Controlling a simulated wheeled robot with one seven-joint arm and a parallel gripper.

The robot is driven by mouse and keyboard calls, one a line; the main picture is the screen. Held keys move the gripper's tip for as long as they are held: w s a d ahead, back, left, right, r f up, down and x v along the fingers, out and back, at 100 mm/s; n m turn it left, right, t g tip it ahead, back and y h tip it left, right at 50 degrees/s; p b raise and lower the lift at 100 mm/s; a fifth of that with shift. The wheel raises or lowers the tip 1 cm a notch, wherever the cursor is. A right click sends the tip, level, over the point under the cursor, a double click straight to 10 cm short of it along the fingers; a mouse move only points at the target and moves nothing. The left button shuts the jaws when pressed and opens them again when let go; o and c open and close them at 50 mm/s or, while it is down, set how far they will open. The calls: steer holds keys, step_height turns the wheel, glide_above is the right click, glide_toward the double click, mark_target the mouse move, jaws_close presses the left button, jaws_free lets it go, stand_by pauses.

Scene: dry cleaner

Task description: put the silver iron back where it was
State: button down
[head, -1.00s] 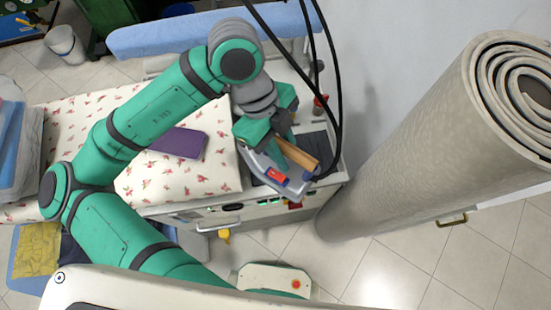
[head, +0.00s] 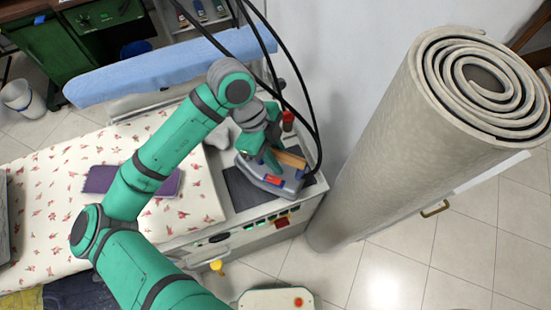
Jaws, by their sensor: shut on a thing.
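The silver iron (head: 288,184) has a wooden handle and a red and blue part at its near end. It is in the head view, over the dark rest pad (head: 243,190) at the right end of the ironing table. My gripper (head: 273,158) is shut on the iron, by its handle. The iron looks level and low over the pad; I cannot tell whether it touches. Most of the jaws are hidden by the wrist and handle.
The ironing table's flowered cover (head: 190,212) carries a purple folded cloth (head: 100,180), partly behind my arm. A blue padded board (head: 170,65) runs behind. Black hoses (head: 300,110) hang close to the gripper. A large rolled carpet (head: 400,150) stands at the right.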

step_height(320, 180, down, 2)
steer(key=shift+s+d+f, duration=0.1)
steer(key=shift+f, duration=0.3)
steer(key=c, duration=1.5)
jaws_free()
steer(key=shift+f, duration=0.15)
steer(key=shift+c, duration=0.2)
steer(key=v, duration=1.2)
